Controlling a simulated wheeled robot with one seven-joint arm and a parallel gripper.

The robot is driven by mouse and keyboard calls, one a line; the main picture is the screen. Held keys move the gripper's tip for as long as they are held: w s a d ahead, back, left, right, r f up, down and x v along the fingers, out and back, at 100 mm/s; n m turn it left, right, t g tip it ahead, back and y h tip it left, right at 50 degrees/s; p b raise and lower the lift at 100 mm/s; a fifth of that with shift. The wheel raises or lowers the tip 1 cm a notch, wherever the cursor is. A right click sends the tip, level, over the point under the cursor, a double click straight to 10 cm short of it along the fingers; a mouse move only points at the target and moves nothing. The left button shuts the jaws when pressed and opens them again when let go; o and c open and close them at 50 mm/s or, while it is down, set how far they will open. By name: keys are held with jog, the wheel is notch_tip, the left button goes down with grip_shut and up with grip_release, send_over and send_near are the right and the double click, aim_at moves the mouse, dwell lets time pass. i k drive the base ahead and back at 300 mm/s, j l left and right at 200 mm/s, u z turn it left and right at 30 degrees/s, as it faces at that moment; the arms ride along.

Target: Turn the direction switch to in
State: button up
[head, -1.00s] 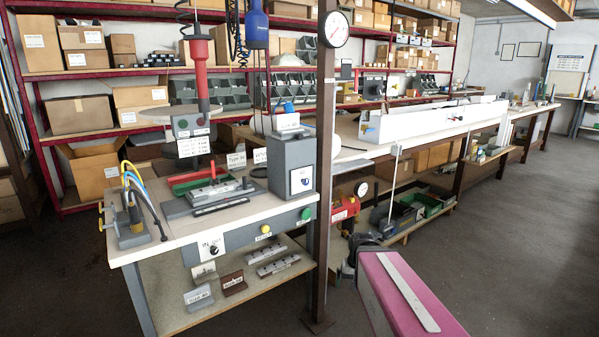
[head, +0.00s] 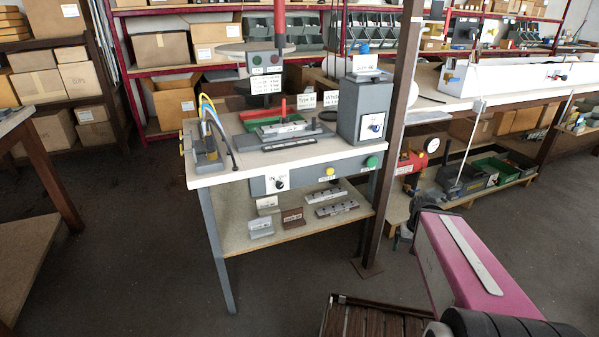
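The direction switch (head: 279,184) is a small black knob on a white plate with lettering, on the grey front panel of the workbench (head: 330,165). The plate's lettering and the knob's setting are too small to read surely. My pink arm link reaches in from the lower right. A dark and grey piece at its far end (head: 404,233) is partly hidden by the link; it may be my gripper, but no fingers show clearly. It is well to the right of the switch and apart from it.
A yellow button (head: 330,171) and a green button (head: 372,162) sit right of the switch. A brown post (head: 397,130) stands between the bench and my arm. A slatted wooden item (head: 365,320) lies low in front. The floor left of the bench is clear.

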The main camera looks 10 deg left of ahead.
aim_at(280, 185)
jog(key=j+u, duration=0.2)
jog(key=u, duration=0.2)
jog(key=j+u, duration=0.15)
jog(key=u, duration=0.25)
jog(key=i+j+u, duration=0.1)
jog(key=u, duration=0.3)
